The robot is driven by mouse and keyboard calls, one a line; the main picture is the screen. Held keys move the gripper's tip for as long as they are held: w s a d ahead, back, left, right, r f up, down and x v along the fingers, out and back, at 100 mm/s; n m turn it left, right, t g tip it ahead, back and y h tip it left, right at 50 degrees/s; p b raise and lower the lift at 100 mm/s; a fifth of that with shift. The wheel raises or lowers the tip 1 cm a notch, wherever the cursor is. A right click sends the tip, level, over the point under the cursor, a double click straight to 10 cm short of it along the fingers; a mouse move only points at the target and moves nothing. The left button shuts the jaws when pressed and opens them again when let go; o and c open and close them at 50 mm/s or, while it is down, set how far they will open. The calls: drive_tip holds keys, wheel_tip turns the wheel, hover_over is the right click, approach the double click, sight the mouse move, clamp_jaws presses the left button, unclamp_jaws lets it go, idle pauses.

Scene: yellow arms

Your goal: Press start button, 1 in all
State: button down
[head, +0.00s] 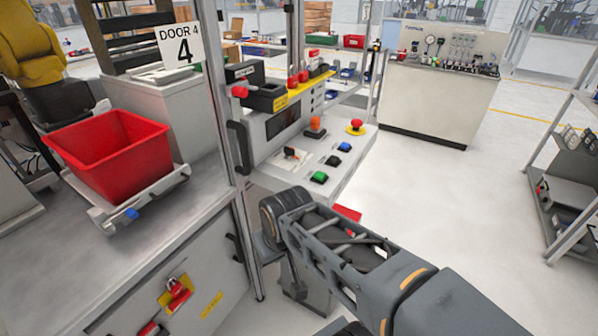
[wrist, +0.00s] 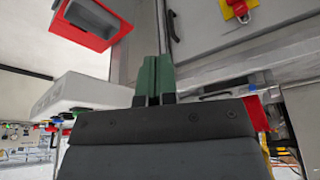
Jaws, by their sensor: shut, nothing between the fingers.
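The control panel (head: 330,150) stands right of centre in the head view. I cannot read which is marked start. My gripper is hidden in the head view behind my arm, below the panel. In the wrist view, which looks upside down, my gripper's green fingers (wrist: 152,79) are together and empty. The panel's white housing (wrist: 85,92) is to their left, apart from them, with small coloured buttons along its edge.
A red bin (head: 110,150) sits on the bench at left, beside a metal post (head: 222,100). A padlocked cabinet front (head: 175,290) is below it. A gauge console (head: 440,80) stands at the back, and a shelf rack (head: 575,160) at right. Open floor lies between.

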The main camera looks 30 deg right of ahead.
drive_tip(key=w+d+r+n+t+p, duration=0.1)
drive_tip(key=w+d+r+n, duration=0.2)
drive_tip(key=d, duration=0.4)
drive_tip(key=w+d+r+n+t+y+p, duration=0.1)
drive_tip(key=w+d+r+n, duration=0.3)
drive_tip(key=w+d, duration=0.4)
drive_tip(key=w+d+r+n+t+p, duration=0.2)
drive_tip(key=w+d+r+n+t, duration=0.1)
drive_tip(key=d, duration=0.5)
drive_tip(key=w+r+n, duration=0.1)
drive_tip(key=w+r, duration=0.1)
drive_tip(key=w, duration=0.1)
drive_tip(key=shift+w+r+y+p, duration=0.2)
drive_tip(key=shift+r+y+p, duration=0.1)
drive_tip(key=shift+p, duration=0.05)
drive_tip(key=shift+a+f, duration=0.1)
drive_tip(key=b, duration=0.3)
hover_over(319, 175)
wheel_tip(319, 175, down, 8)
drive_tip(key=shift+r, duration=0.25)
drive_tip(key=shift+f+b, duration=0.6)
drive_tip(key=shift+b, duration=0.3)
